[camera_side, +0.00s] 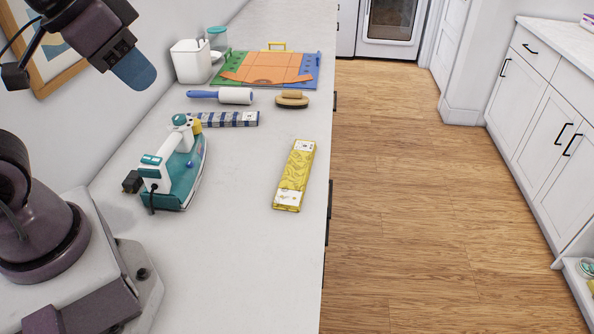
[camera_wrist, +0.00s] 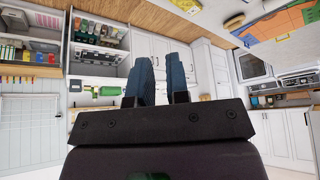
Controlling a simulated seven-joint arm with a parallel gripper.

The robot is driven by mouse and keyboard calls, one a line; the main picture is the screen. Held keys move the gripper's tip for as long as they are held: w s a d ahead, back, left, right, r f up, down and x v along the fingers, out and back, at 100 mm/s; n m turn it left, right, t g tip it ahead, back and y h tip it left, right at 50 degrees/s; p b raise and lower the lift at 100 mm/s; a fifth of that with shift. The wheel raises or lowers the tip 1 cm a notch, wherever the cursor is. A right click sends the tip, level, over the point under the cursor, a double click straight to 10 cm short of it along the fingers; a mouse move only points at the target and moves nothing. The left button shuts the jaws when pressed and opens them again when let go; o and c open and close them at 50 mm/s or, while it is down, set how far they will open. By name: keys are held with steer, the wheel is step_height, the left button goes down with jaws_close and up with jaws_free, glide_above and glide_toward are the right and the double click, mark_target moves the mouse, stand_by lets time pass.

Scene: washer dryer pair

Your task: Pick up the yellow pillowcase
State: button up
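The yellow pillowcase (camera_side: 296,172) lies folded into a flat, narrow strip on the white counter near its right edge. It has a white patterned band at its near end. My gripper (camera_side: 136,72) is raised at the upper left of the side view, well apart from the pillowcase. In the wrist view its two blue fingers (camera_wrist: 162,76) stand apart with an empty gap between them.
A teal and white iron (camera_side: 172,168) stands left of the pillowcase. Behind are a striped folded cloth (camera_side: 232,119), a lint roller (camera_side: 236,96), a brush (camera_side: 291,100), a folding board (camera_side: 305,72) and a white container (camera_side: 191,62). The near counter (camera_side: 245,265) is clear.

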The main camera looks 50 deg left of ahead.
steer(key=o, duration=1.4)
steer(key=shift+c, duration=0.2)
steer(key=n+g, duration=0.6)
steer(key=n, duration=0.2)
glide_above(299, 162)
steer(key=f, duration=2.9)
steer(key=shift+w+d+f, duration=0.1)
steer(key=shift+w+f, duration=0.1)
steer(key=shift+f, duration=0.2)
steer(key=shift+s+f, duration=0.15)
steer(key=shift+f, duration=1.15)
steer(key=shift+s+f, duration=0.1)
steer(key=shift+f, duration=1.2)
